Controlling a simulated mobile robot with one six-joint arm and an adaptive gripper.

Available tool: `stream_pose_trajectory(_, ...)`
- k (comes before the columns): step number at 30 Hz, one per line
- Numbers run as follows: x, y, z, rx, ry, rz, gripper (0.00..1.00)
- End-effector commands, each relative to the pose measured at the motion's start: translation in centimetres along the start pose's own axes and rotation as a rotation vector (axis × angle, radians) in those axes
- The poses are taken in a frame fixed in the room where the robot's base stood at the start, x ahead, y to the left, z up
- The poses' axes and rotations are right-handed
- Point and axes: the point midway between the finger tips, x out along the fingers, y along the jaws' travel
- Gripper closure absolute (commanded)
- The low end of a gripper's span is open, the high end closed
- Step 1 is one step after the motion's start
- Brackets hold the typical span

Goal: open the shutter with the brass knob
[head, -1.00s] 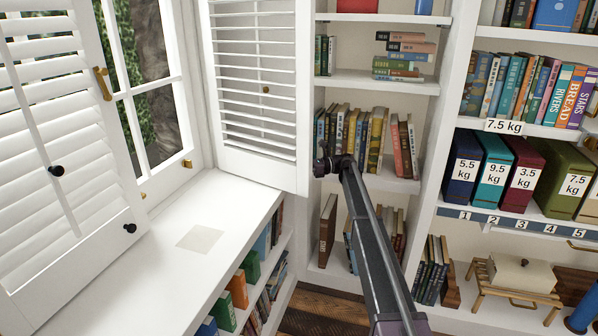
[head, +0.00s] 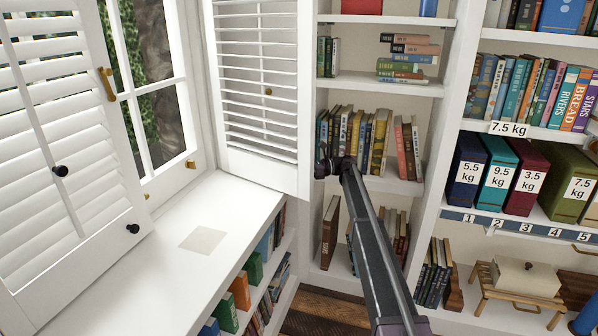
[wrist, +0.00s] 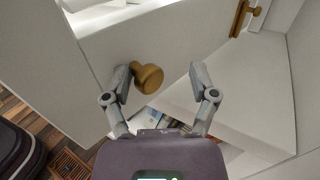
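The brass knob (wrist: 148,78) is on a white panel in the wrist view. My gripper (wrist: 160,72) is open, its two fingers spread on either side of the knob. The knob sits close to the left finger; I cannot tell if they touch. The right finger is clear of it. In the head view the right louvred shutter (head: 262,165) stands angled out from the window, with a small brass spot (head: 268,91) on its face. My arm reaches to the shutter's right edge there, and my fingers are hidden behind it.
The left louvred shutter (head: 95,245) carries two black knobs (head: 61,171). A white sill (head: 150,275) with a pale square (head: 203,240) lies below the window. Bookshelves with weight-labelled boxes (head: 466,172) stand behind and right of my arm.

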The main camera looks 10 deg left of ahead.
Motion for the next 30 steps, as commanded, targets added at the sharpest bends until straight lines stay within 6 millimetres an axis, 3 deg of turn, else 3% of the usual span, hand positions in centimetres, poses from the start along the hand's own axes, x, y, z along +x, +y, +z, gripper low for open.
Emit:
stream_pose_trajectory(8, -0.4, 0.0, 0.0, 0.0, 0.001, 0.0, 0.28)
stream_pose_trajectory(14, -2.0, 0.0, 0.0, 0.0, 0.001, -0.002, 0.28)
stream_pose_trajectory(30, -9.9, -0.1, 0.0, 0.0, 0.0, 0.0, 0.28)
